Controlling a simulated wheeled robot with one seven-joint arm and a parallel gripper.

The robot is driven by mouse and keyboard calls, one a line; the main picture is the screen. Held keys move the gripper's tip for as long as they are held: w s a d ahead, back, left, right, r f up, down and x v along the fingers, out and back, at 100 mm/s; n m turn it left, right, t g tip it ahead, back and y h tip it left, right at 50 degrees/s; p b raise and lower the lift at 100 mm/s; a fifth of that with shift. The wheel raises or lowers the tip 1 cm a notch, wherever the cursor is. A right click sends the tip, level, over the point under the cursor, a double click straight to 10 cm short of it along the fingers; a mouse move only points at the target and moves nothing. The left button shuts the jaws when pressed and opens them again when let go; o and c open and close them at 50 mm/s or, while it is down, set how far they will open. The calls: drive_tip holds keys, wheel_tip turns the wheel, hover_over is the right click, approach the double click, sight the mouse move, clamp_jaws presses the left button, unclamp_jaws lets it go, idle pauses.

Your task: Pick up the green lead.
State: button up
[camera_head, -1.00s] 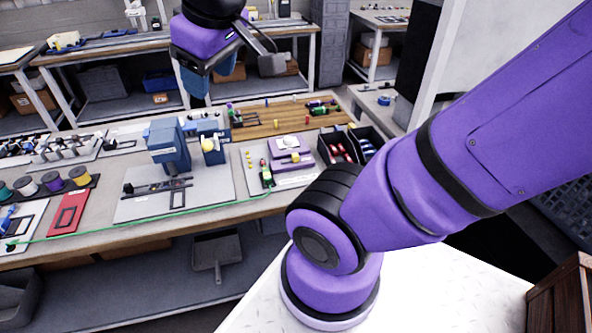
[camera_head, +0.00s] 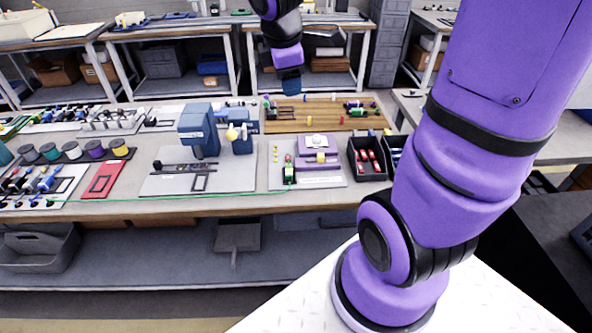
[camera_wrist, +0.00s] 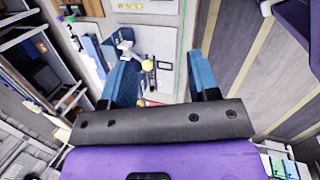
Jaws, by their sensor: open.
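The green lead (camera_head: 235,194) is a thin line running along the front of the workbench in the head view. Its right end meets a green block (camera_head: 289,173) on a grey board. Its left end reaches the board with several colored parts at the left. In the wrist view a thin green line (camera_wrist: 181,40), which looks like the lead, runs near the right finger. My gripper (camera_head: 290,82) hangs above the back of the bench, apart from the lead. In the wrist view my gripper (camera_wrist: 163,78) has its two blue fingers spread, with nothing held between them.
A blue machine (camera_head: 198,130) stands on a grey plate in mid-bench. A purple fixture (camera_head: 318,160) sits right of it, beside black bins (camera_head: 368,158). Spools (camera_head: 73,151) and a red plate (camera_head: 102,180) are at the left. A wooden board (camera_head: 320,117) lies behind.

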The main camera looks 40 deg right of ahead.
drive_tip(key=w+d+f+n+g, duration=0.1)
drive_tip(key=w+d+f+n, duration=0.1)
drive_tip(key=w+f+n, duration=0.3)
drive_tip(key=w+d+f+n, duration=0.1)
drive_tip(key=d+f+n, duration=0.15)
drive_tip(key=f, duration=0.35)
drive_tip(key=n+g+y, duration=0.1)
drive_tip(key=n+y, duration=0.2)
drive_tip(key=n, duration=0.6)
hover_over(289, 171)
wheel_tip(289, 171, down, 16)
drive_tip(key=shift+f, duration=5.35)
drive_tip(key=c, duration=1)
